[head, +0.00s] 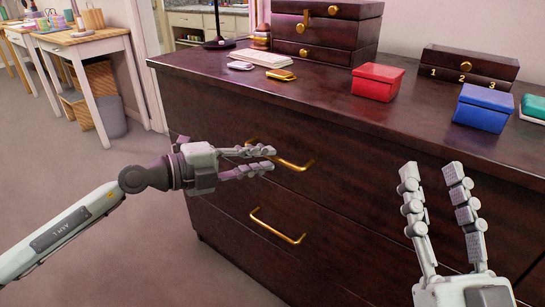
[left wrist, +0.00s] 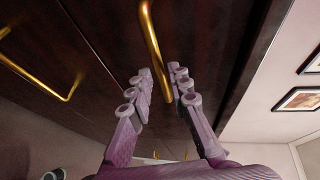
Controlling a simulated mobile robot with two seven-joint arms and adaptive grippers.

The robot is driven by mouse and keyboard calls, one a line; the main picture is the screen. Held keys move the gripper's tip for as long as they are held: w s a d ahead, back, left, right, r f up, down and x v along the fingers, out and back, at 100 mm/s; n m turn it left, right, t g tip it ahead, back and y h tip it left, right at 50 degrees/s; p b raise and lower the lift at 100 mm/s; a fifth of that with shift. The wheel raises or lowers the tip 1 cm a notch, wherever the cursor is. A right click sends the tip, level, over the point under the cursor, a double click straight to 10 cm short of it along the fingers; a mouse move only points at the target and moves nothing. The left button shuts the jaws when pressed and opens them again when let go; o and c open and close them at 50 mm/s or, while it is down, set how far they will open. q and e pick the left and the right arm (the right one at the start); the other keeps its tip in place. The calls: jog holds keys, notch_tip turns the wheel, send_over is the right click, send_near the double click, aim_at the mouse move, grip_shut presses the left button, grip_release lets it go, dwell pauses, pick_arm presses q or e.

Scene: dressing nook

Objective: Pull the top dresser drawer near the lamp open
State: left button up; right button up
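The dark wood dresser's top drawer (head: 215,118) sits flush in the front, near the lamp (head: 218,42) on the dresser top. Its brass bar handle (head: 296,166) also shows in the left wrist view (left wrist: 151,30). My left gripper (head: 268,158) is at this handle with its fingers apart. In the left wrist view the bar runs between the fingertips (left wrist: 160,78), closer to the right finger, with a gap on the left. Contact cannot be told. My right gripper (head: 432,172) is open and empty, in front of the dresser on the right.
The lower drawer has a brass handle (head: 277,226). On top are a red box (head: 378,82), a blue box (head: 483,108), jewellery chests (head: 325,30) and small items. A wooden table (head: 88,38) stands at the left. The floor (head: 150,200) left of the dresser is clear.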

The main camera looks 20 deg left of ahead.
pick_arm(q)
jog(key=shift+x, duration=1.45)
jog(key=shift+c, duration=0.5)
grip_shut()
